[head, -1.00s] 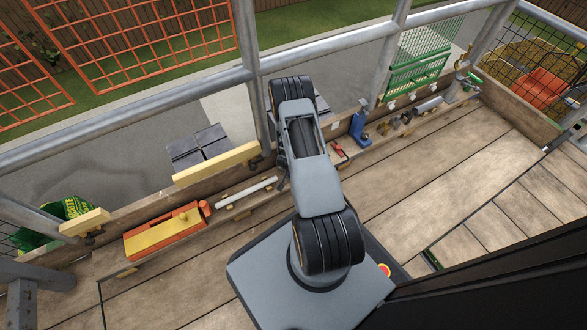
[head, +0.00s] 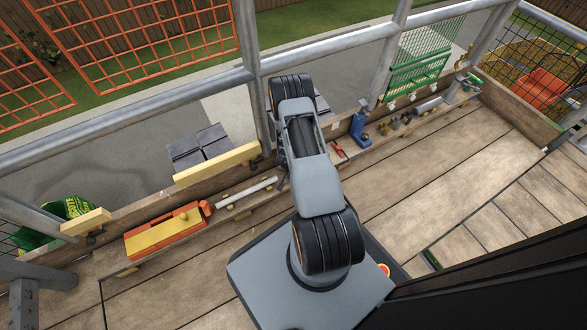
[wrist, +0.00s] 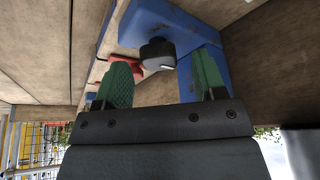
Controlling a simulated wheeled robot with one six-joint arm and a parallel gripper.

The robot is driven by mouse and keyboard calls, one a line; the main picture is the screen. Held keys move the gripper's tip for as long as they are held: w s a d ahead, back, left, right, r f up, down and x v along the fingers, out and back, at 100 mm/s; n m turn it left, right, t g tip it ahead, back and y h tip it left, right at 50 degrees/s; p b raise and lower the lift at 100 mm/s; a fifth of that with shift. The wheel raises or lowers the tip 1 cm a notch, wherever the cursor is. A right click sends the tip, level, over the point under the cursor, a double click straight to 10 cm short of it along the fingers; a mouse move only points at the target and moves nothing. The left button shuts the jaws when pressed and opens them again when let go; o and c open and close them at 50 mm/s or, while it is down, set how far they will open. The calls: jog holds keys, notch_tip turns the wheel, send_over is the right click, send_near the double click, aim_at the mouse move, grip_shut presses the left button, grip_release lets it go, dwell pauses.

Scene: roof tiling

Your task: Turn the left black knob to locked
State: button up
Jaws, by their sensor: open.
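A black round knob (wrist: 157,54) with a small white mark sits on a blue body (wrist: 150,20) in the wrist view. My gripper (wrist: 163,76) is open, with one green fingertip on each side below the knob. The knob lies just beyond the gap between the fingertips, and I see no grip on it. A blue device (head: 360,127) stands on the ledge in the head view, right of my arm; its knob is too small to make out there. My arm hides my gripper in the head view. I cannot tell whether a second knob is nearby.
A red piece (wrist: 126,61) lies close to the knob and the left fingertip. Along the ledge in the head view are an orange and yellow tool (head: 165,231), a white tube (head: 246,192) and a red item (head: 338,150). The plank floor (head: 440,185) at right is clear.

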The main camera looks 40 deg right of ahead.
jog(key=p+v, duration=0.5)
jog(key=v, duration=0.8)
jog(key=shift+d, duration=0.1)
jog(key=w+a+r+n+t+y+p, duration=0.1)
jog(key=w+a+r+n+p, duration=0.15)
jog(key=r+p, duration=0.7)
jog(key=w+a+r+n+y+p, duration=0.15)
jog(key=a+r, duration=0.25)
jog(key=r, duration=1.2)
jog(key=w+a+r+n+t+y+p, duration=0.1)
jog(key=a+r+p, duration=0.35)
jog(key=r, duration=0.85)
jog(key=s+a+r+n+p, duration=0.2)
jog(key=s+r+p, duration=0.3)
jog(key=r, duration=0.6)
jog(key=s+a+r+n+p, duration=0.1)
jog(key=s+r+p, duration=0.4)
jog(key=r, duration=0.7)
jog(key=s+a+r+n+g+p, duration=0.1)
jog(key=s+a+r+n+p, duration=0.1)
jog(key=s+r+p, duration=0.3)
notch_tip(320, 180, up, 7)
jog(key=n+p, duration=0.1)
jog(key=p, duration=0.3)
jog(key=shift+a+f, duration=0.15)
jog(key=shift+a, duration=0.15)
jog(key=shift+c, duration=0.4)
